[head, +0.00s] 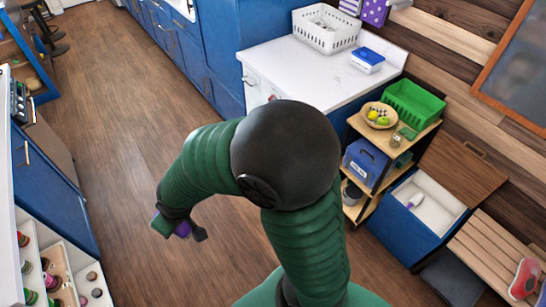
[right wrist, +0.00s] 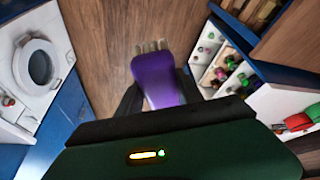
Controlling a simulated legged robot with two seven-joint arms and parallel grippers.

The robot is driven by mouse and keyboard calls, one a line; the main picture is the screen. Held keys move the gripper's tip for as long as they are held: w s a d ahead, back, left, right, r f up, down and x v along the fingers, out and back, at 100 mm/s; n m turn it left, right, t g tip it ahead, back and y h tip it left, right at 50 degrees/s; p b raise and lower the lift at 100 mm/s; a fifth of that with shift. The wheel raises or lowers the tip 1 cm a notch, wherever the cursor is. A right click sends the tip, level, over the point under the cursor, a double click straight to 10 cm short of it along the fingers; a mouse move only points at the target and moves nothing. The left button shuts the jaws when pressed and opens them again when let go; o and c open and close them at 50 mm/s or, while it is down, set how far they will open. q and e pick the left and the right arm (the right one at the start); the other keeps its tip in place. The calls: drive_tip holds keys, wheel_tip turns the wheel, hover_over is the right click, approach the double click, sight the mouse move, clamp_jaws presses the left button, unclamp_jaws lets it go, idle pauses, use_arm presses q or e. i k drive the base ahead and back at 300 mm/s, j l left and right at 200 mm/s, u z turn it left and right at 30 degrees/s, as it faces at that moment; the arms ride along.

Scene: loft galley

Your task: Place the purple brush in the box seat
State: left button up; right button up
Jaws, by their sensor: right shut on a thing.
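The purple brush (right wrist: 158,80) is held in my right gripper (right wrist: 158,100), its pale bristles pointing away from the wrist. In the head view the right gripper (head: 186,231) is low at left of centre over the wood floor, with a bit of purple between its fingers. The box seat (head: 398,224) is at the right, a blue box with a pale inside and its wooden lid (head: 457,168) raised. The gripper is well away from the box. My left gripper is not in view.
A shelf (head: 388,135) with a green basket (head: 412,103) stands left of the box seat, beside a white counter (head: 290,62). A slatted bench (head: 497,252) with a red item (head: 525,278) is to its right. Open floor lies at left.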

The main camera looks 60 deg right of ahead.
sight(427, 220)
drive_tip(key=k+l+z, duration=0.1)
drive_tip(key=l+z, duration=0.2)
drive_tip(key=z, duration=0.2)
drive_tip(key=k+l+z, duration=0.1)
drive_tip(key=l+z, duration=0.25)
drive_tip(key=z, duration=0.15)
drive_tip(key=l+z, duration=0.35)
drive_tip(key=z, duration=0.15)
drive_tip(key=i+l+z, duration=0.1)
drive_tip(key=l+z, duration=0.25)
drive_tip(key=z, duration=0.15)
drive_tip(key=i+l, duration=0.15)
drive_tip(key=l, duration=0.25)
drive_tip(key=i+l+z, duration=0.1)
drive_tip(key=l, duration=0.3)
drive_tip(key=i+l, duration=0.2)
drive_tip(key=l, duration=0.2)
drive_tip(key=z, duration=0.05)
